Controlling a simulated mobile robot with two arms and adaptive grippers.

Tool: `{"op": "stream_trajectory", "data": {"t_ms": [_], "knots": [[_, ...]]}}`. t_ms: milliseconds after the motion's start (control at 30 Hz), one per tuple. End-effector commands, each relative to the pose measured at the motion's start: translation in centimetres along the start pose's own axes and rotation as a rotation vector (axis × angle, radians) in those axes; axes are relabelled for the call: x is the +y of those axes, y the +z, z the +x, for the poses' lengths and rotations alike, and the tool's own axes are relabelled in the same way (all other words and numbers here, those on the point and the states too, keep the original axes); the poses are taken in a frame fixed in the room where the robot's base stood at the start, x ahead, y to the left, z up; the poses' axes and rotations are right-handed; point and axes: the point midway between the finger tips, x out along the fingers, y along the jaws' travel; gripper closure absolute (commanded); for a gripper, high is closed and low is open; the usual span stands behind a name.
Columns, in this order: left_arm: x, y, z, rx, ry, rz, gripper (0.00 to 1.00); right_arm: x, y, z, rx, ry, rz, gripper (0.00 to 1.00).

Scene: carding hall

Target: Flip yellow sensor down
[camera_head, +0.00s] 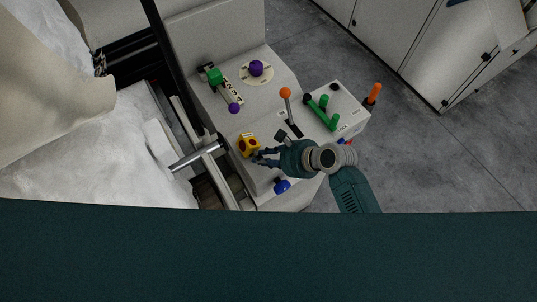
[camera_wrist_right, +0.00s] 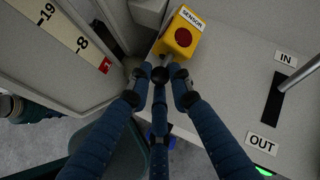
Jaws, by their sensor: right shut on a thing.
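The yellow sensor (camera_head: 248,144) is a small box on the grey machine panel, left of my right gripper (camera_head: 259,156) in the head view. In the right wrist view the yellow sensor (camera_wrist_right: 181,35) shows a dark red round face and a label reading SENSOR. My right gripper (camera_wrist_right: 160,77) has its fingers closed together at the sensor's near edge, around a short grey part there. The fingertips partly hide this part. My left gripper is not in view.
An orange-knobbed lever (camera_head: 285,93) stands near the gripper, by IN and OUT labels. White fibre (camera_head: 110,150) lies left. Grey floor is free at right.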

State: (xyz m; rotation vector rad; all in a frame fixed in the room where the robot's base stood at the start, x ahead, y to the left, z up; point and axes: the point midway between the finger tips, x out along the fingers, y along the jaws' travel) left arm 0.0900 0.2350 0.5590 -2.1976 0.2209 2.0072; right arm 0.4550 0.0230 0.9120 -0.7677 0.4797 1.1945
Motion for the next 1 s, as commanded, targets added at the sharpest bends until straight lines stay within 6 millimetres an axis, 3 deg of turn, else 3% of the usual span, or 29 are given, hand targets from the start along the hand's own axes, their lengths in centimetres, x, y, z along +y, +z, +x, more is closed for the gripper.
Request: {"op": "stream_trajectory", "data": {"t_ms": [100, 500, 1000], "knots": [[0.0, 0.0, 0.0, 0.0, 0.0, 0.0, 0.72, 0.2, 1.0, 0.2, 0.056, -0.04, -0.06, 1.0], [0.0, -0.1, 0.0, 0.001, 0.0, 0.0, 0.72, 1.1, 1.6, 0.8, 0.209, -0.119, -0.193, 1.0], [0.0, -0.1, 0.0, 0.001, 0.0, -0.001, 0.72, 1.4, 1.6, 1.0, 0.242, -0.135, -0.224, 1.0]]}}
